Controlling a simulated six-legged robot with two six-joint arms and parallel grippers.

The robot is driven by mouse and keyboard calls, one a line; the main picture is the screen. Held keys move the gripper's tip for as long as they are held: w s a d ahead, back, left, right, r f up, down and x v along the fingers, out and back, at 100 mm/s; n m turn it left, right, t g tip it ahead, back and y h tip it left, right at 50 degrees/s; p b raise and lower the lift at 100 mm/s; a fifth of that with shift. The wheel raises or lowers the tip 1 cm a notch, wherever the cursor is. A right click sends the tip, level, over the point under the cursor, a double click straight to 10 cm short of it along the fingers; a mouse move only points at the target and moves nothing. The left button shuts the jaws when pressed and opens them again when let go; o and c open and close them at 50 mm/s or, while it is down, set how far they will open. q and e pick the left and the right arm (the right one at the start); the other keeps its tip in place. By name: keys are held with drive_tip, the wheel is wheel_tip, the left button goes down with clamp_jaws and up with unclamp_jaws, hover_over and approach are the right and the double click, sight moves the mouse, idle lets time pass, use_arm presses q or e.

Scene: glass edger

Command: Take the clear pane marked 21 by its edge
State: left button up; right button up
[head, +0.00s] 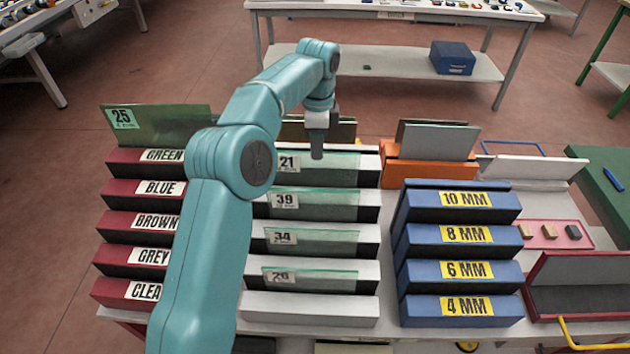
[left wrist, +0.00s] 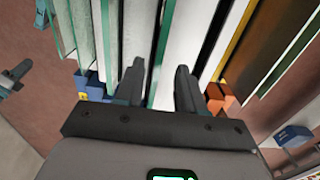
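The clear pane marked 21 (head: 335,163) stands upright in the back slot of the middle rack, its green upper edge showing and its label at the left. My left gripper (head: 317,147) points down at this pane's upper edge, near its middle. In the left wrist view my left gripper (left wrist: 160,85) is open, with a finger on each side of a green-edged pane (left wrist: 162,45). I cannot tell whether either finger touches it. A small dark tip at that view's left edge may be my right gripper (left wrist: 17,72); its fingers are unclear.
Maroon colour-labelled slots (head: 125,222) lie left, blue thickness slots (head: 410,240) right. An orange rack (head: 430,175) with grey panes stands close at the right.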

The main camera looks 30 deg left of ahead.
use_arm(q)
drive_tip(key=f, duration=0.5)
drive_tip(key=shift+s+a+f, duration=0.2)
drive_tip(key=shift+s+a, duration=0.05)
drive_tip(key=shift+s, duration=0.1)
drive_tip(key=shift+w+d, duration=0.1)
clamp_jaws()
drive_tip(key=shift+r, duration=0.1)
wheel_tip(320, 180, up, 9)
drive_tip(key=shift+f+p, duration=0.15)
drive_tip(key=shift+p, duration=0.5)
wheel_tip(320, 180, up, 9)
drive_tip(key=p, duration=0.5)
drive_tip(key=shift+p, duration=0.3)
